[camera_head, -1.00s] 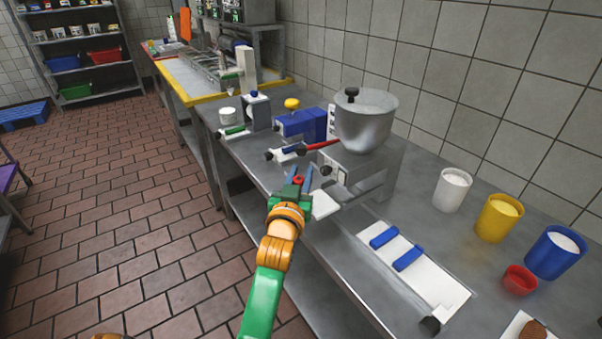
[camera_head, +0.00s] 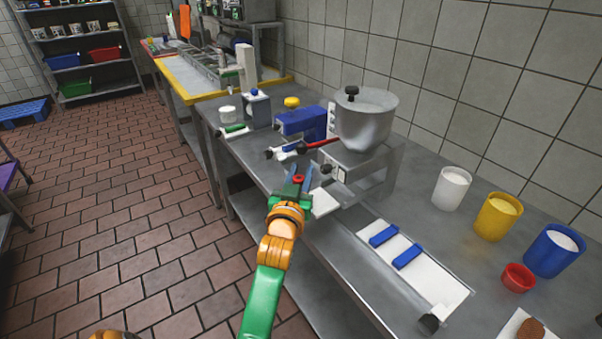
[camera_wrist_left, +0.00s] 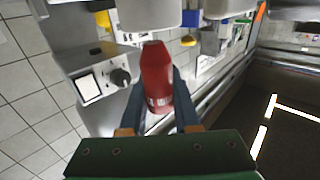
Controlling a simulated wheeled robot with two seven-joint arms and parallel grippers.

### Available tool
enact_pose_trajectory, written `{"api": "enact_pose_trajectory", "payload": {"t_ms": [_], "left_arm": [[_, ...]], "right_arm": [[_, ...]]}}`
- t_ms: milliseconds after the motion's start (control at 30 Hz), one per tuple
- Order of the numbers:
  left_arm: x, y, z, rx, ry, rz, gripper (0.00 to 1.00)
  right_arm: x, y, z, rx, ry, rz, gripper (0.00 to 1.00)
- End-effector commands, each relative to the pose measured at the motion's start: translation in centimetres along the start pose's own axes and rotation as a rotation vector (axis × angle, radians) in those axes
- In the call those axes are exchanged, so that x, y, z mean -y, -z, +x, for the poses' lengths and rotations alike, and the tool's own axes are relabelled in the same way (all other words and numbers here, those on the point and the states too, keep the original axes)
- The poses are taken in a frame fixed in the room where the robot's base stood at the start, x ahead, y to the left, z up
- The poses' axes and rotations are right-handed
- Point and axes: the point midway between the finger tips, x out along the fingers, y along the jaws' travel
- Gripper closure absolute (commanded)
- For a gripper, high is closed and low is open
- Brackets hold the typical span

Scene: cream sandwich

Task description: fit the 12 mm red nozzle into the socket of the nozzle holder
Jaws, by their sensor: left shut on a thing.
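My left gripper (camera_head: 298,180) is shut on the red nozzle (camera_wrist_left: 156,75), in front of the steel machine with the hopper (camera_head: 365,125). In the left wrist view the nozzle sits between the dark fingers (camera_wrist_left: 158,95), its narrower end pointing away from the palm. A grey cylindrical part (camera_wrist_left: 148,14), which may be the nozzle holder, lies just beyond that end. I cannot tell whether they touch. The socket opening cannot be made out. In the head view only a small red spot of the nozzle shows. My right gripper is not in view.
A black knob (camera_wrist_left: 121,77) on the machine's front is close left of the nozzle. White (camera_head: 452,188), yellow (camera_head: 498,217) and blue (camera_head: 554,252) containers and a red cup (camera_head: 518,277) stand to the right. A white board (camera_head: 440,285) with blue-handled tools lies nearer.

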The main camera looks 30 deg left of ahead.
Motion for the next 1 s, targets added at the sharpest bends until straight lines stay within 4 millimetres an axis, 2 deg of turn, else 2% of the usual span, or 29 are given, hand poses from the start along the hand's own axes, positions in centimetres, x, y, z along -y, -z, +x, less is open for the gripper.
{"api": "enact_pose_trajectory", "payload": {"t_ms": [1000], "left_arm": [[0.0, -2.7, -0.1, 0.000, 0.000, 0.000, 1.00]], "right_arm": [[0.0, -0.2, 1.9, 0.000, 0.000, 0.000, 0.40]]}}
